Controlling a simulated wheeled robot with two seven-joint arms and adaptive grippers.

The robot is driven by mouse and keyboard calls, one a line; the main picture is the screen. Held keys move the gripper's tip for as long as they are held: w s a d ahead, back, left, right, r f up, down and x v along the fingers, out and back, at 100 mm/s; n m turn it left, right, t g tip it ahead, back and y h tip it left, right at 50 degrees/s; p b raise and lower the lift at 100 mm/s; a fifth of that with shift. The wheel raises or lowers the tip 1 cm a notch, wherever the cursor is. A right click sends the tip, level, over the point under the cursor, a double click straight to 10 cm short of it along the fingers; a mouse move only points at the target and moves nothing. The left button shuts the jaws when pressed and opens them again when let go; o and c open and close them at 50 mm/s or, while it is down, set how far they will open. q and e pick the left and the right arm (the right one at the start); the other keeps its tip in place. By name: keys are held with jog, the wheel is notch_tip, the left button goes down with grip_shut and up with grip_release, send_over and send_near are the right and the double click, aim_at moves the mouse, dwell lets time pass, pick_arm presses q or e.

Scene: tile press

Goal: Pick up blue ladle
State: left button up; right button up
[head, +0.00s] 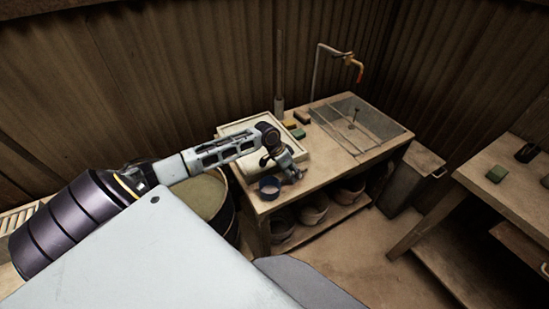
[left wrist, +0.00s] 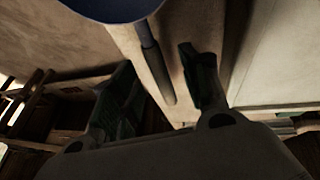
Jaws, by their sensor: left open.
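The blue ladle (head: 269,187) is at the front left corner of the wooden sink bench, its round bowl showing just left of my gripper. In the left wrist view its blue bowl (left wrist: 108,9) is at the top edge, partly cut off. Its dark handle (left wrist: 152,65) runs down from there into the space between my fingers. My left gripper (head: 289,171) is open above the bench's front edge, close beside the ladle. In the left wrist view its two fingers (left wrist: 157,62) stand apart on either side of the handle; contact cannot be told. My right gripper is out of view.
A pale tray (head: 236,128) lies behind the gripper, with several small sponges (head: 297,133) beside it. A metal sink (head: 375,125) is at the bench's right. A drum (head: 222,215) stands left of the bench. Bowls (head: 312,208) sit on the lower shelf. Another table (head: 515,190) is at right.

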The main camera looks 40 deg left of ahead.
pick_arm(q)
jog(key=shift+x, duration=1.2)
grip_shut()
